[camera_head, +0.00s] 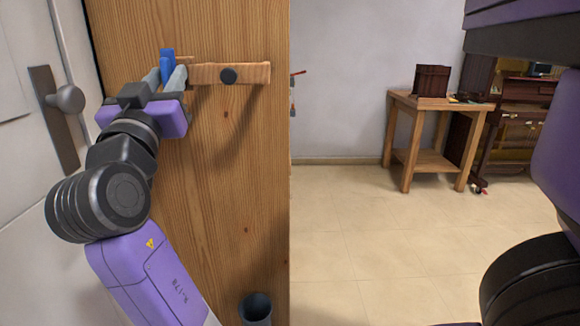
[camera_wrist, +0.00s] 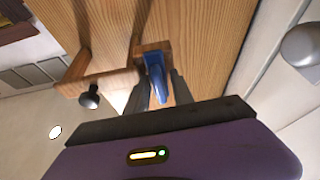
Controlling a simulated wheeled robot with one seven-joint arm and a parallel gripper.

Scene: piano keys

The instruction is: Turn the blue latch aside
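The blue latch (camera_head: 167,62) is a small upright piece on a wooden block, on the wooden panel at the upper left of the head view. In the wrist view the latch (camera_wrist: 155,72) is near the centre, standing on its block (camera_wrist: 137,52). My gripper (camera_head: 166,76) is up at the latch, with its two fingers apart and the latch between them. In the wrist view the fingers (camera_wrist: 159,84) lie on either side of the latch. Whether either finger touches it is unclear.
A wooden bar (camera_head: 205,74) with a black knob (camera_head: 229,76) is right beside the latch. A white door with a metal handle (camera_head: 69,98) is at the left. A wooden table (camera_head: 404,99) stands far right; the tiled floor (camera_head: 380,240) between is clear.

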